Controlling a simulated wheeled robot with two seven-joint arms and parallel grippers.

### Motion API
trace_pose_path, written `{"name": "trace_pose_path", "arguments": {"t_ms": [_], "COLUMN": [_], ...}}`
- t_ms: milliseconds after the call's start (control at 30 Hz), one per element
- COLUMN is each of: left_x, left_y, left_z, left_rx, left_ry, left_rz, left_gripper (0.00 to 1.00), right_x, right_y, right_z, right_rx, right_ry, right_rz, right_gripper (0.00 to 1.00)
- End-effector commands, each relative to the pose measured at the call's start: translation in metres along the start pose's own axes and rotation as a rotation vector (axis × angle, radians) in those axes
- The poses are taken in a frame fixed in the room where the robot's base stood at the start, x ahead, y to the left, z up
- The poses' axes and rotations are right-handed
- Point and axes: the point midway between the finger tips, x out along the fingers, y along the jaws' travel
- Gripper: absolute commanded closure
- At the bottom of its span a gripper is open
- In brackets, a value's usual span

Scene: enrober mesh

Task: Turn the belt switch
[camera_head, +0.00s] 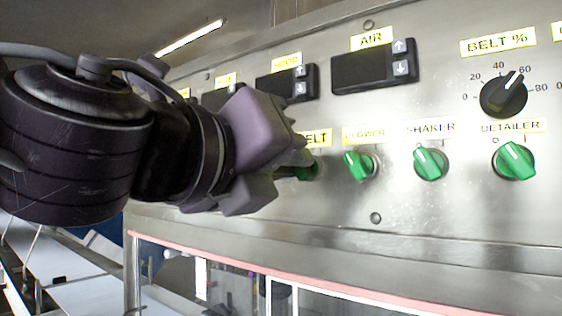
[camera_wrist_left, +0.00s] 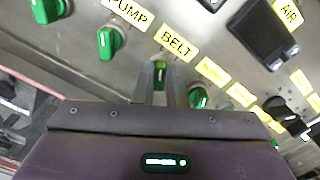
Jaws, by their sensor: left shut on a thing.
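The green belt switch (camera_wrist_left: 160,74) sits under the yellow BELT label (camera_wrist_left: 176,43) in the left wrist view, between the two fingers of my left gripper (camera_wrist_left: 161,85). In the head view the gripper (camera_head: 302,160) covers most of the belt switch (camera_head: 307,172), and only a green part shows below the fingers. The left gripper is shut on the switch knob. Its exact turn angle is hard to tell. My right gripper does not show in either view.
Green blower (camera_head: 359,165), shaker (camera_head: 430,163) and detailer (camera_head: 514,161) switches stand to the right on the steel panel (camera_head: 320,225). A black BELT % dial (camera_head: 504,95) and an AIR display (camera_head: 373,70) are above. The pump switch (camera_wrist_left: 111,41) is close by.

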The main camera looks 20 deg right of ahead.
Motion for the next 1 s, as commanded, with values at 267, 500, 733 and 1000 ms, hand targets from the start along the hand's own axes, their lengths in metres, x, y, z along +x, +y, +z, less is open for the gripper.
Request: {"name": "trace_pose_path", "arguments": {"t_ms": [267, 500, 733, 1000], "left_x": [0.0, -0.001, -0.027, -0.069], "left_y": [0.0, 0.0, 0.002, 0.001], "left_z": [0.0, 0.0, -0.002, -0.001], "left_rx": [-0.002, -0.001, 0.003, 0.0], "left_ry": [0.0, 0.0, -0.004, -0.003], "left_rz": [0.0, 0.0, -0.001, 0.0], "left_gripper": [0.67, 0.67, 0.67, 0.67], "right_x": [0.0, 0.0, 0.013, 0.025], "right_y": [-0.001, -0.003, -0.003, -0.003], "right_z": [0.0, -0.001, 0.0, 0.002], "right_rx": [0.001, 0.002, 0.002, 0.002], "right_ry": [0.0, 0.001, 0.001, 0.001], "right_rz": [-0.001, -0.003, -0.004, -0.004], "right_gripper": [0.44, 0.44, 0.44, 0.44]}}
